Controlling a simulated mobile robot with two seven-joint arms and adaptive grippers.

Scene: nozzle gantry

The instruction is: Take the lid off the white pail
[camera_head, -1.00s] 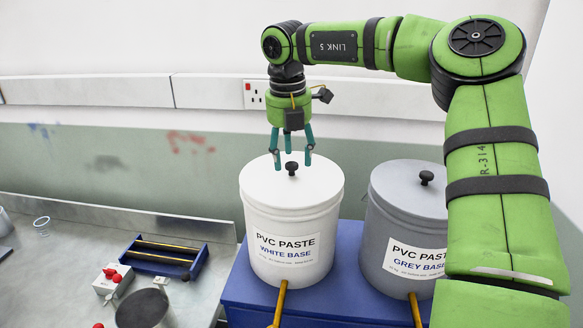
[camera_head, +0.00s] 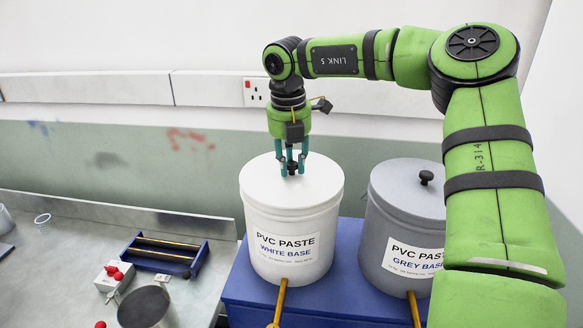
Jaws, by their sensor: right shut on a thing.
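The white pail (camera_head: 290,225) stands on the blue stand, labelled PVC PASTE WHITE BASE. Its white lid (camera_head: 322,178) sits on top, and I see no gap between lid and pail. My right gripper (camera_head: 291,169) points down over the lid's middle. Its teal fingers are shut on the black lid knob (camera_head: 289,167), which they partly hide. My left gripper is not in view.
A grey pail (camera_head: 400,215) with its own knobbed lid stands close on the right. Both pails rest on a blue stand (camera_head: 340,290). On the metal bench (camera_head: 80,250) at left are a blue rack (camera_head: 165,254), a red-buttoned box (camera_head: 113,276) and a dark-topped pot (camera_head: 146,308).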

